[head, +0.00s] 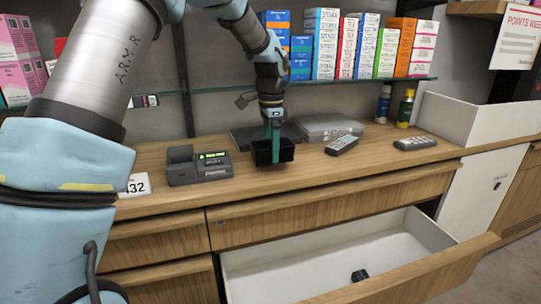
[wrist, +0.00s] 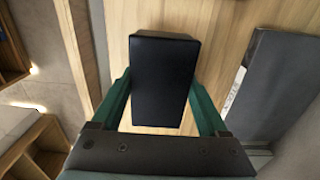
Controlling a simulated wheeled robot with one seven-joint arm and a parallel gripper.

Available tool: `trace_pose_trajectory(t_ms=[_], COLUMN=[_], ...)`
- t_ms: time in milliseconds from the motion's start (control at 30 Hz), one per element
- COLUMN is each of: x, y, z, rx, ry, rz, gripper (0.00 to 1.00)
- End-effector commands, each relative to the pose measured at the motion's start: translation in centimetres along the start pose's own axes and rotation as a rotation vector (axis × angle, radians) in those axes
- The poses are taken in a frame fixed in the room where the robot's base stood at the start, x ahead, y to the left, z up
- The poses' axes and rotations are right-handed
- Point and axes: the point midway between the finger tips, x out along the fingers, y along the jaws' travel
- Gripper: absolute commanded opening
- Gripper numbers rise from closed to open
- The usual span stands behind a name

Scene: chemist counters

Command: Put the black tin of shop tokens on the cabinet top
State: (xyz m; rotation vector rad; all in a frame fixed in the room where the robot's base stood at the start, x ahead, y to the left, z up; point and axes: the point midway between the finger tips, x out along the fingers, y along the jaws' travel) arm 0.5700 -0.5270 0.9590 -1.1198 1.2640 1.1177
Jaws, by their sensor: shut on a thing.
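The black tin (head: 262,153) is a small dark box over the front part of the wooden cabinet top (head: 210,200) in the head view. My gripper (head: 273,143), with green fingers, points down and is shut on it. In the wrist view the tin (wrist: 165,70) sits between the two fingers (wrist: 162,95), with the wood close beneath it. I cannot tell whether its underside touches the wood.
A card terminal (head: 198,166) stands left of the tin. A dark flat slab (head: 255,133), a grey case (head: 327,127) and two remotes (head: 341,145) (head: 415,143) lie behind and right. Below, an open drawer (head: 310,262) holds a small black object (head: 359,275). A glass shelf (head: 350,82) with boxes runs above.

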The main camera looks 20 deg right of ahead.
Motion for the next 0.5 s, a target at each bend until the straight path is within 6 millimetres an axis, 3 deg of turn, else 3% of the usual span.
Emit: trace_pose_trajectory(t_ms=[200,500], x=[2.5,2.8], y=[0.0,0.0], z=[0.0,0.0], rx=[0.000,0.000], ry=[-0.001,0.000], rz=[0.001,0.000], gripper=[0.00,0.00])
